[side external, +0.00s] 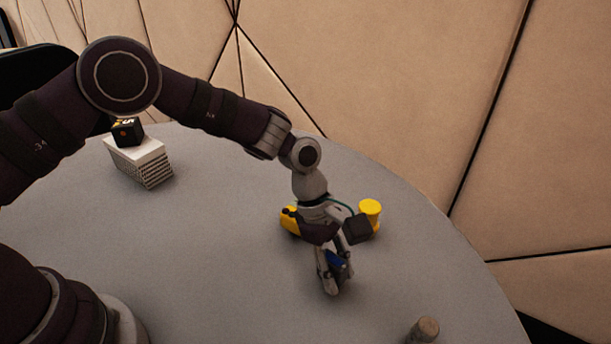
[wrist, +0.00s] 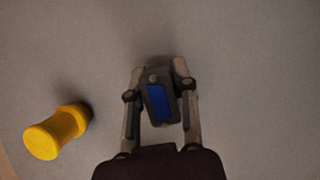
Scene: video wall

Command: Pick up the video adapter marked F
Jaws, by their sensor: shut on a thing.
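My gripper (wrist: 158,84) is shut on a small dark grey device with a blue face (wrist: 158,102), which sits between its two fingers in the wrist view. I take this for the video adapter; no letter F is readable on it. In the side view my gripper (side external: 333,278) points down at the right part of the table, and the blue face of the adapter (side external: 335,261) shows between the fingers. The fingers hide part of it. I cannot tell whether the adapter touches the table.
A yellow spool-shaped thing (wrist: 56,131) stands beside my gripper. Another yellow thing (side external: 290,221) is partly hidden behind my wrist. A white box (side external: 140,161) with a black cube (side external: 127,132) on top stands at the back left. A brown cylinder (side external: 427,329) is near the front edge.

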